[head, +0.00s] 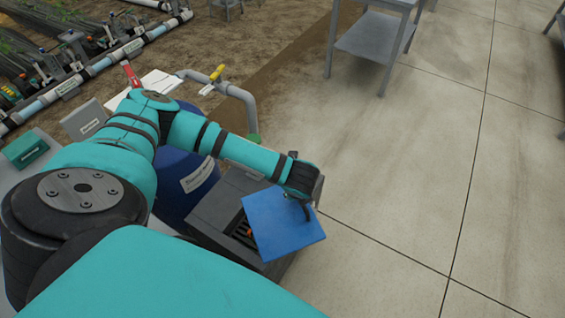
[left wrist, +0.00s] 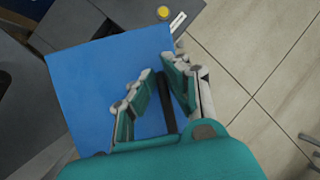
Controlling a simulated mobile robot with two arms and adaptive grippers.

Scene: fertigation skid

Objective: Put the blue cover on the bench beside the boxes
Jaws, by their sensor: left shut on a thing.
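The blue cover (head: 283,230) is a flat square plate with a dark bar handle. My left gripper (head: 304,203) is shut on this handle at the cover's right side. In the left wrist view the cover (left wrist: 90,80) fills the left and middle, and the fingers (left wrist: 160,88) stand on both sides of the handle (left wrist: 168,108). The cover hangs over part of an open dark grey box (head: 212,212), with small orange parts showing inside. Whether it touches the box I cannot tell. My right gripper is not in view.
A blue drum (head: 182,170) stands left of the open box, partly behind my arm. A grey pipe with a yellow-handled valve (head: 217,72) rises behind. A green box (head: 25,148) and a grey box (head: 84,119) are at left.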

